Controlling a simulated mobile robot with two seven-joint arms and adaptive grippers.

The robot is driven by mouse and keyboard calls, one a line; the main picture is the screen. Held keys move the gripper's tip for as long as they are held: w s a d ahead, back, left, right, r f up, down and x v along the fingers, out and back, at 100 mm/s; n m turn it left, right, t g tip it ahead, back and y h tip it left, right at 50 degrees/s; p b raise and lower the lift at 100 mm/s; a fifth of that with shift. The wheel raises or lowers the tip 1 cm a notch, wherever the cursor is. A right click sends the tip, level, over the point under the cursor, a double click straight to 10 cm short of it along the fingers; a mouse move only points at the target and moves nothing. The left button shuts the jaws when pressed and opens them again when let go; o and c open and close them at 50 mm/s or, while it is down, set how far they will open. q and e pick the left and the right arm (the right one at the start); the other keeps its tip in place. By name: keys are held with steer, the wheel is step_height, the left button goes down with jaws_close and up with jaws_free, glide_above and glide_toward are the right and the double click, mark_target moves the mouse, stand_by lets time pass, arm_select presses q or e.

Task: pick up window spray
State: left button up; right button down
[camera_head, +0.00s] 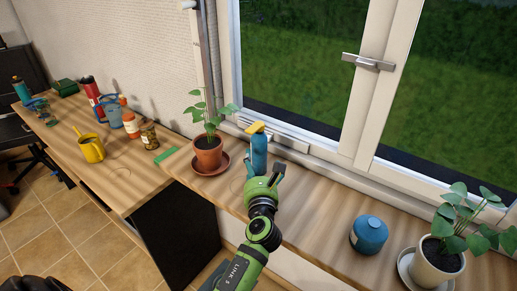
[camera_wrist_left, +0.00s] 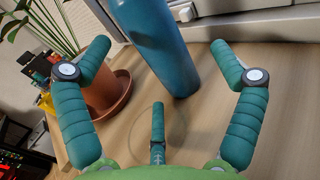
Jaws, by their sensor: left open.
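The window spray (camera_head: 259,150) is a blue bottle with a yellow top, upright on the wooden sill below the window. My left gripper (camera_head: 265,179) is just in front of it in the head view and hides its lower part. In the left wrist view the blue bottle (camera_wrist_left: 158,45) stands beyond the open fingers of my left gripper (camera_wrist_left: 165,75), between them and apart from both. Its yellow top is outside that view. My right gripper is not in view.
A plant in a terracotta pot (camera_head: 208,152) stands on a saucer close to the left of the bottle. A blue canister (camera_head: 368,234) and a white potted plant (camera_head: 436,262) are to the right. A desk (camera_head: 120,178) with a yellow watering can (camera_head: 91,148) is at left.

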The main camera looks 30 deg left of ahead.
mark_target(256, 155)
arm_select(q)
steer(key=shift+w+a+r+p, duration=0.55)
steer(key=shift+w+a+r, duration=0.25)
steer(key=shift+w+a, duration=0.2)
steer(key=shift+w+a+f, duration=0.2)
steer(key=shift+w+a, duration=0.05)
steer(key=shift+w, duration=0.25)
steer(key=shift+w+a+f, duration=0.15)
steer(key=shift+w+a, duration=0.1)
steer(key=shift+w, duration=0.35)
steer(key=c, duration=1.8)
steer(key=shift+r, duration=0.1)
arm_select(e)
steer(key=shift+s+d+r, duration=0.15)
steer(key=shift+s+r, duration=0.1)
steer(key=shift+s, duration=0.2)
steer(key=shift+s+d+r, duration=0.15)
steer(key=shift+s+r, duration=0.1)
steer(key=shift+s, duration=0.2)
